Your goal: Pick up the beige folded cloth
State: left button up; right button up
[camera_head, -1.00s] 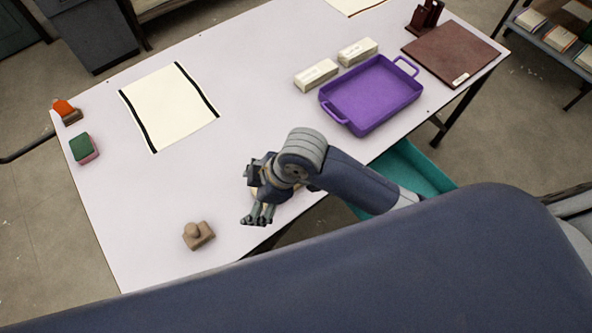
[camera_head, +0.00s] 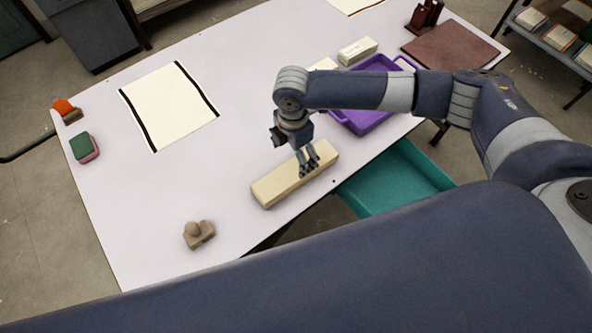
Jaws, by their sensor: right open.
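The beige folded cloth (camera_head: 280,185) is a long, pale block-like bundle lying near the front edge of the table. It lies at a slant, its far end up and to the right. My right gripper (camera_head: 308,168) points down over the right half of the cloth. Its fingers are spread open; they look very close to the cloth, and I cannot tell if they touch it. The fingers hide a small part of the cloth. My left gripper is not in view.
A purple tray (camera_head: 366,119) stands behind my right arm, partly hidden. A teal bin (camera_head: 400,182) sits below the table's edge. A brown stamp-like object (camera_head: 198,234) lies to the left. A cream sheet with black edges (camera_head: 168,105) lies at back left. A green-and-pink sponge (camera_head: 84,148) is at far left.

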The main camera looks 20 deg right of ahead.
aim_at(296, 169)
notch_tip(296, 169, down, 4)
jog(key=shift+r, duration=0.2)
jog(key=shift+f+p, duration=0.4)
jog(key=shift+f, duration=0.15)
jog(key=shift+s+d+f+p, duration=0.1)
jog(key=shift+d+f+p, duration=0.1)
jog(key=shift+f, duration=0.9)
jog(key=shift+s+d+f+p, duration=0.1)
jog(key=shift+f+p, duration=0.05)
jog(key=shift+f, duration=0.9)
jog(key=c, duration=1.3)
